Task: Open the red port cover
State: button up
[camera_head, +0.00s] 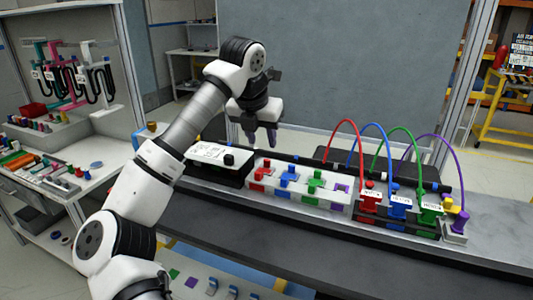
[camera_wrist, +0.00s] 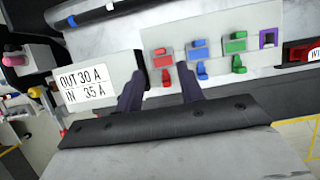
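The red port cover (camera_head: 259,174) is at the left end of the row of coloured covers on the white module (camera_head: 325,203). In the wrist view the red cover (camera_wrist: 162,60) shows as a red block with a smaller red tab below it. My gripper (camera_head: 262,138) is above the left part of the module, pointing down. In the wrist view my gripper (camera_wrist: 159,88) has its two dark fingers apart, with the red tab framed between them and nothing held. In the head view the fingertips are above the cover and apart from it.
Blue (camera_head: 289,175), green (camera_head: 314,180) and purple (camera_head: 340,187) ports sit right of the red one. A black box with a white label plate (camera_head: 210,152) stands to the left. Red (camera_head: 369,197), blue and green plugs with arching cables stand at the right.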

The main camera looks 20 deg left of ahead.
aim_at(267, 160)
jog(key=p+x, duration=0.1)
jog(key=x, duration=0.6)
jog(key=shift+w+f+p, duration=0.2)
jog(key=shift+f+p, duration=0.15)
jog(key=shift+c, duration=0.2)
grip_shut()
